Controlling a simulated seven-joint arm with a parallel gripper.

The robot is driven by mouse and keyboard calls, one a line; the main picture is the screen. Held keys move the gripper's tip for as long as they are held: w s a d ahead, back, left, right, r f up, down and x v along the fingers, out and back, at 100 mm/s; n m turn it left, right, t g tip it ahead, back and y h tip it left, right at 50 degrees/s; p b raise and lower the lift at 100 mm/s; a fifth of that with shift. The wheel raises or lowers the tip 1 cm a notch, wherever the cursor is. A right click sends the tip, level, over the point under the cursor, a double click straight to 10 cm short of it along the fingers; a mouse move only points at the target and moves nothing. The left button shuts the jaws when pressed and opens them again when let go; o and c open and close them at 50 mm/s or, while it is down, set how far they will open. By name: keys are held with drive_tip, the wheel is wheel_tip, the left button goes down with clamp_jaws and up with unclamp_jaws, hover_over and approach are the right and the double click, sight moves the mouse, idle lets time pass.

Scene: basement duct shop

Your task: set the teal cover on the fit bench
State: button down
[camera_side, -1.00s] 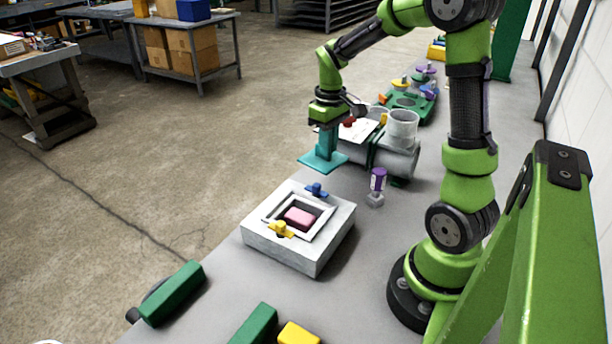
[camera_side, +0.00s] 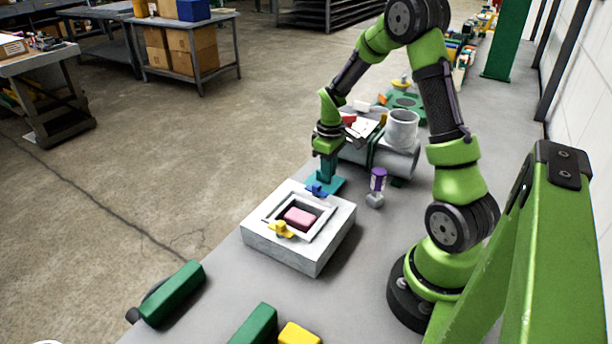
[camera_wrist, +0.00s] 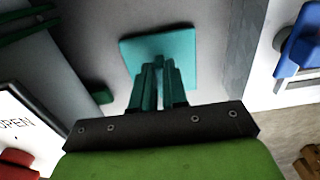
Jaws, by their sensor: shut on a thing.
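My gripper (camera_side: 328,153) is shut on the upright handle of the teal cover (camera_side: 333,184), whose flat square plate hangs below. The cover is just behind the pale grey block (camera_side: 262,240), in the side view. The block has a square framed opening with a pink piece (camera_side: 299,217) inside. A blue clamp (camera_side: 316,191) sits on the frame's far edge, partly in front of the cover, and a yellow clamp (camera_side: 281,229) on its near edge. In the wrist view the teal plate (camera_wrist: 182,47) shows beyond my gripper's fingers (camera_wrist: 160,75). I cannot tell whether the plate touches anything.
A purple-topped piece (camera_side: 378,180) stands right of the cover. A grey pipe fitting (camera_side: 398,160) lies behind it. Green bars (camera_side: 172,293) and a yellow block (camera_side: 298,334) lie at the front. The bench top (camera_side: 360,275) right of the grey block is clear.

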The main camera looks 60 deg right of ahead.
drive_tip(key=shift+f, duration=0.15)
drive_tip(key=c, duration=1.6)
unclamp_jaws()
drive_tip(key=shift+f, duration=0.1)
drive_tip(key=o, duration=0.5)
drive_tip(key=shift+c, duration=0.2)
wheel_tip(320, 180, up, 11)
drive_tip(key=s+a+r+m+t, duration=0.2)
drive_tip(key=a+r+t, duration=0.1)
drive_tip(key=a+r, duration=0.8)
drive_tip(key=s+a+m+t+y, duration=0.1)
drive_tip(key=s+a+t, duration=0.1)
drive_tip(key=s+a, duration=0.2)
drive_tip(key=s+a+m+t+y, duration=0.1)
drive_tip(key=s+a, duration=0.3)
drive_tip(key=a, duration=0.4)
drive_tip(key=shift+a+f+t, duration=0.15)
drive_tip(key=shift+a+t, duration=0.25)
drive_tip(key=shift+t, duration=0.2)
